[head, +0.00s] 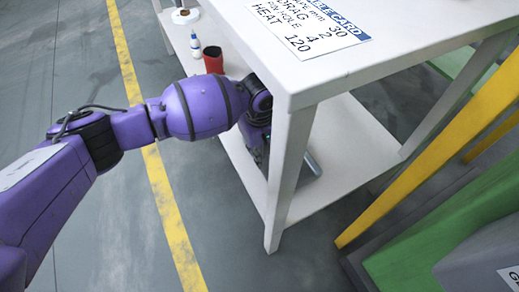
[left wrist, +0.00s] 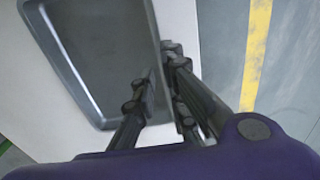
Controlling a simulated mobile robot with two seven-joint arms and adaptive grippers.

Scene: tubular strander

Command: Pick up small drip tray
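The small drip tray (left wrist: 100,50) is a shallow dark grey tray with a lighter rim, at the upper left of the left wrist view. In the head view, a grey edge that looks like part of it (head: 313,164) shows beyond the front table leg, over the lower shelf. My left gripper (left wrist: 160,75) has its fingers on both sides of the tray's right wall, closed against it. In the head view this gripper (head: 257,140) is under the tabletop, partly hidden by the table. I cannot tell whether the tray rests on the shelf. My right gripper is out of view.
The white table (head: 370,45) has a printed card (head: 308,25) on top. Its lower shelf (head: 350,145) holds a red cup (head: 213,60) and a white bottle (head: 196,45). A yellow bar (head: 440,145) and green machine parts (head: 440,240) stand at right. Floor is clear at left.

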